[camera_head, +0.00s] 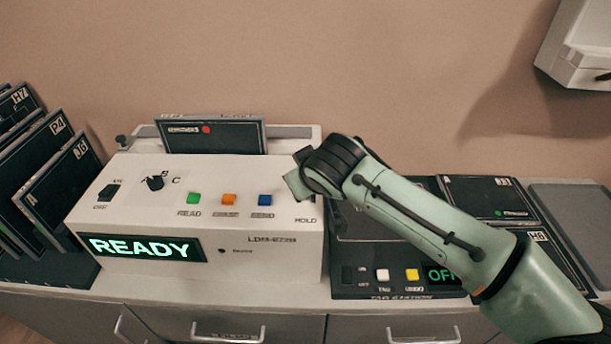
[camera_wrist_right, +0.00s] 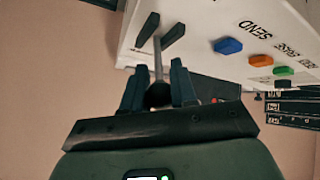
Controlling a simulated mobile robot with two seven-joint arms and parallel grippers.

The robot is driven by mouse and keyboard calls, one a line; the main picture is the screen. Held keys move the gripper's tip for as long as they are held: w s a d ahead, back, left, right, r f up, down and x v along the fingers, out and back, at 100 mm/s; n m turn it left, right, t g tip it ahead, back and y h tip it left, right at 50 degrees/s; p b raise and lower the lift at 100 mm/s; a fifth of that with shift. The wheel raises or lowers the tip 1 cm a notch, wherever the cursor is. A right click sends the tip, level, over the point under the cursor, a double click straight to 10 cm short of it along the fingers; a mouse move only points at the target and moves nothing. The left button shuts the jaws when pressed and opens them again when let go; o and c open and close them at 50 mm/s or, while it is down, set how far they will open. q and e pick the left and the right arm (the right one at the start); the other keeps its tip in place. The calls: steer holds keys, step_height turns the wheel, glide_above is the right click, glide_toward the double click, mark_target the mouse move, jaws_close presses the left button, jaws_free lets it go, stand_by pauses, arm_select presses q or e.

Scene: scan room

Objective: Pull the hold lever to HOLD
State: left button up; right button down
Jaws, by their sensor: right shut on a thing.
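The white scanner (camera_head: 200,195) stands on the counter, its green display (camera_head: 140,248) reading READY. The HOLD label is at the right end of its top. My right gripper (camera_wrist_right: 158,88) is over that end; in the head view my own wrist hides the lever. In the right wrist view the hold lever (camera_wrist_right: 158,60) is a thin grey rod rising from a slot between two dark strips, its dark knob between my fingers. The right gripper is shut on the knob. I cannot tell the lever's exact position. My left gripper is not in view.
Green (camera_head: 194,198), orange (camera_head: 229,200) and blue (camera_head: 265,200) buttons sit left of the lever. A dark cassette (camera_head: 212,139) stands in the scanner's back. A dark tag station (camera_head: 365,288) lies to the right under my arm. Several dark cassettes (camera_head: 65,188) lean at the left.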

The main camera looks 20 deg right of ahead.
steer(key=c, duration=1)
jaws_free()
steer(key=shift+f, duration=0.1)
steer(key=shift+s, duration=0.1)
arm_select(q)
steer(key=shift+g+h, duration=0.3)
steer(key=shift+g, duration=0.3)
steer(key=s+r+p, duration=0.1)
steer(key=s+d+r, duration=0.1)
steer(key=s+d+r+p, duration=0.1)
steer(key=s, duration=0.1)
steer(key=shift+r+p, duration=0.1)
steer(key=shift+p, duration=0.2)
arm_select(e)
steer(key=v, duration=1.3)
steer(key=shift+s, duration=0.15)
